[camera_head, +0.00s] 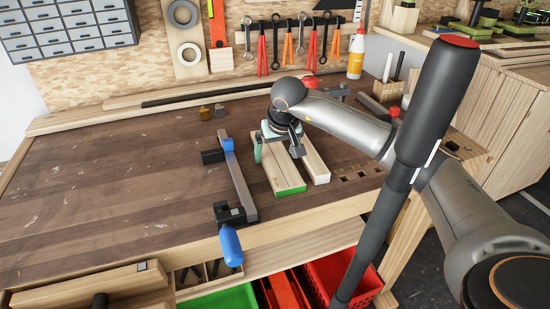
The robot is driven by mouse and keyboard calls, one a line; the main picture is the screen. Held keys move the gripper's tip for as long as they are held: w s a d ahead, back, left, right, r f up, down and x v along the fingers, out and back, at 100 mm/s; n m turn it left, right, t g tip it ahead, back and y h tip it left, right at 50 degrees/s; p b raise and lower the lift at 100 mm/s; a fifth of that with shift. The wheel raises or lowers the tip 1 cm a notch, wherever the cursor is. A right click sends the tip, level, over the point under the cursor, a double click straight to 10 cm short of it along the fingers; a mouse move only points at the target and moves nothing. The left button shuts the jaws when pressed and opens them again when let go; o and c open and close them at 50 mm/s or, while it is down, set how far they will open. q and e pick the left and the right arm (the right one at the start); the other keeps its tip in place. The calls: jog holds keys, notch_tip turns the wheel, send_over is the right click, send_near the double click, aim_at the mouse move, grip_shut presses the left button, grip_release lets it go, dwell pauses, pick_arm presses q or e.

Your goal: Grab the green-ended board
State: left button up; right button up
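The green-ended board (279,177) lies on the workbench, its bright green end toward the front edge. A second pale board (315,165) lies close along its right side. My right gripper (277,151) points down over the far part of the green-ended board. One finger shows at its left side and the other near its right side, toward the second board. The fingers look spread apart, and I cannot tell whether they touch the wood. The gripper hides the board's far end. My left gripper is not in view.
A blue-handled clamp (240,185) lies left of the boards. Small brass-coloured and dark blocks (211,112) stand farther back. Red bins (340,277) and a green bin (222,298) sit below the front edge. The left part of the workbench (110,180) is clear.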

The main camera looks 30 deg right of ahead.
jog(key=c, duration=1.1)
jog(key=shift+r, duration=0.15)
jog(key=shift+c, duration=0.2)
